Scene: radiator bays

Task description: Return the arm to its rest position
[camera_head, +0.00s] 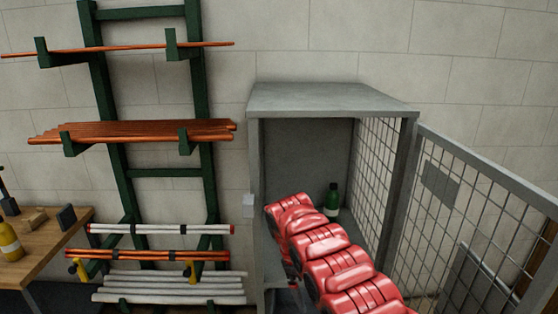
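A red, segmented arm of mine reaches from the bottom right edge up into the open grey cabinet (332,99). It comes in from the right, so I take it as my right arm. Its far end is inside the cabinet opening, close to the left door post. No gripper fingers show on it; they are hidden or out of frame. A dark green bottle (332,202) stands upright in the cabinet, just right of and behind the arm's far end. Whether they touch cannot be told. My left arm and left gripper are not in view.
The mesh door (440,185) stands open to the right of the arm. A green rack (124,188) with copper and white pipes stands left of the cabinet. A wooden bench (45,238) at the far left holds a yellow bottle (9,242) and small items.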

